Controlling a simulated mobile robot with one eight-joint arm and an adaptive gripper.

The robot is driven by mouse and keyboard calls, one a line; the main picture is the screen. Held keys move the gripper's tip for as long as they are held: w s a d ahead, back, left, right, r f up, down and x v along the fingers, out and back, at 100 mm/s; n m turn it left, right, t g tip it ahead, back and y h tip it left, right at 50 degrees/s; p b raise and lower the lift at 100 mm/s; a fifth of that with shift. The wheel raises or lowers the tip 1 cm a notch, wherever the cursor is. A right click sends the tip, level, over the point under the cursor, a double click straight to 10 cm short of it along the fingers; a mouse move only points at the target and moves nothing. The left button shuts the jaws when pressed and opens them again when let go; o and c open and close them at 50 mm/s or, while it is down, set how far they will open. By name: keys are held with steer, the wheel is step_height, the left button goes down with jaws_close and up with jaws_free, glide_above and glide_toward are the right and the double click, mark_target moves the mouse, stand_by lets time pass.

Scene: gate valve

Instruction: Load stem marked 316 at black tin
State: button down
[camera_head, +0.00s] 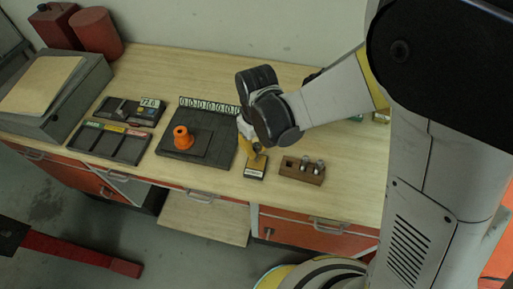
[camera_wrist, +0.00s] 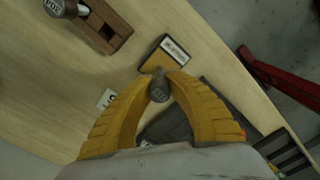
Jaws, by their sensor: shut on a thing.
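My gripper (camera_head: 249,150) is low over the bench, by the far end of a small black tin (camera_head: 256,168) with a pale label. In the wrist view, the yellow fingers of my gripper (camera_wrist: 158,88) are shut on a grey metal stem (camera_wrist: 159,92), seen end-on; its mark is too small to read surely. The black tin (camera_wrist: 151,65) lies just beyond the fingertips; I cannot tell whether the stem touches it. A wooden block (camera_head: 290,173) right of the tin has an empty hole and holds two stems (camera_head: 319,167). One marked stem (camera_wrist: 58,8) shows in the wrist view.
An orange valve part (camera_head: 183,138) stands on a dark plate (camera_head: 215,150) left of my gripper, with a row of number tiles (camera_head: 208,105) behind. Dark compartment trays (camera_head: 108,143) lie further left. Red canisters (camera_head: 95,33) stand at the back left. Bare bench lies before the tin.

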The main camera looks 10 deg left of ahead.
steer(key=shift+f+b, duration=0.4)
steer(key=shift+b, duration=0.05)
stand_by(1.1)
steer(key=shift+r, duration=0.1)
stand_by(0.5)
steer(key=shift+r+p, duration=2.3)
steer(key=shift+r, duration=1.2)
steer(key=shift+f, duration=0.15)
